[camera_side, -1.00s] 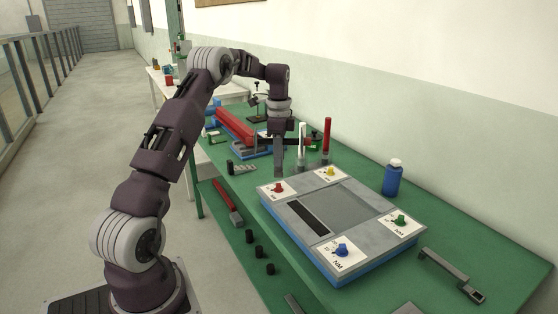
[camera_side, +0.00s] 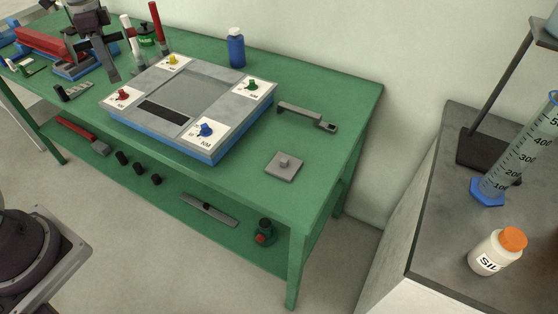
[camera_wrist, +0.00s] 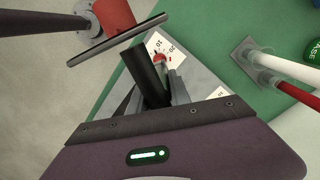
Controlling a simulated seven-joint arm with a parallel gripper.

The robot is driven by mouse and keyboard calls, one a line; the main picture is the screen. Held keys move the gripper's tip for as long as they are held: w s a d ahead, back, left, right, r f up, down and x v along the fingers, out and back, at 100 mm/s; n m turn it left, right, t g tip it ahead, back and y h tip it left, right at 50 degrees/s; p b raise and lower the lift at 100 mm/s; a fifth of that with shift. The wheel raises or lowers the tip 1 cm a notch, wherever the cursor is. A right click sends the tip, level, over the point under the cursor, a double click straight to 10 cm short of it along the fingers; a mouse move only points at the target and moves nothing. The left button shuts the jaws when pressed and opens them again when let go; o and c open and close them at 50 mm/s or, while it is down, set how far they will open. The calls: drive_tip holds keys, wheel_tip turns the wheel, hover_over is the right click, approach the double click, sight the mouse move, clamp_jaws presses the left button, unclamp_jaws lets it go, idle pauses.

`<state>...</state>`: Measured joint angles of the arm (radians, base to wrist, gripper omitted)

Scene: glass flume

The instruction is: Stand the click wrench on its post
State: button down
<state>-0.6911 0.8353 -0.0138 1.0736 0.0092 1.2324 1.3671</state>
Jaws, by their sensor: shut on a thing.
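My gripper (camera_side: 100,42) is at the upper left of the side view, shut on a dark bar that I take to be the click wrench (camera_side: 110,67). The wrench points down, its lower end beside the tester's corner near the red knob. In the wrist view the wrench (camera_wrist: 145,75) shows as a black cylinder at my gripper (camera_wrist: 155,98), partly hiding the tester. A square grey base with a short upright peg, apparently the post (camera_side: 284,164), lies on the bench front right, well apart from the wrench. I cannot tell whether the wrench touches anything.
The grey and blue tester (camera_side: 185,98), with coloured knobs, lies between my gripper and the peg base. A grey bracket-like bar (camera_side: 305,116) and blue bottle (camera_side: 236,47) are behind. White (camera_side: 128,33) and red (camera_side: 156,25) rods stand near my gripper.

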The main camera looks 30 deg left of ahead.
idle(0.8)
drive_tip(key=w+d+m, duration=0.3)
drive_tip(key=w+d, duration=0.3)
drive_tip(key=d, duration=0.5)
drive_tip(key=m, duration=0.9)
hover_over(285, 160)
drive_tip(key=shift+f, duration=4.1)
drive_tip(key=shift+f, duration=1.15)
drive_tip(key=c, duration=1.1)
unclamp_jaws()
